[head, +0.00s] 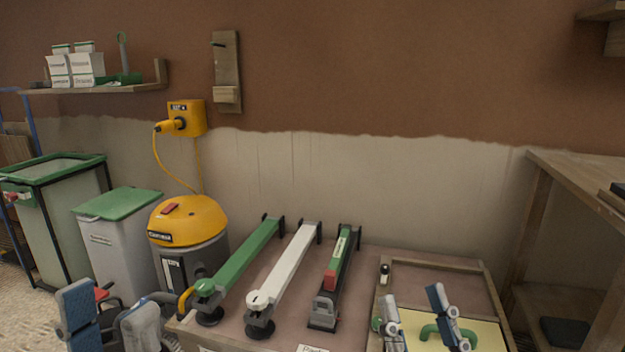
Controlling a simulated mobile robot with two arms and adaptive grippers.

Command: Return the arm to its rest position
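My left gripper (108,318) is low at the left, in front of the vacuum and left of the workbench. Its two grey-blue padded fingers stand wide apart with nothing seen between them. My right gripper (417,310) is over the right end of the bench, with its fingers spread apart. A green curved handle (446,330) shows beside and between its fingers, above a cream board (490,334). I cannot tell whether the fingers touch the handle. Parts of both grippers are cut off by the lower picture edge.
A bench (262,338) carries a green lever tool (245,258), a white one (287,268) and a green-red one (335,265). A yellow vacuum (190,220) and grey bin (122,250) stand left. Wooden shelving (570,170) rises at the right. Space above the bench is clear.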

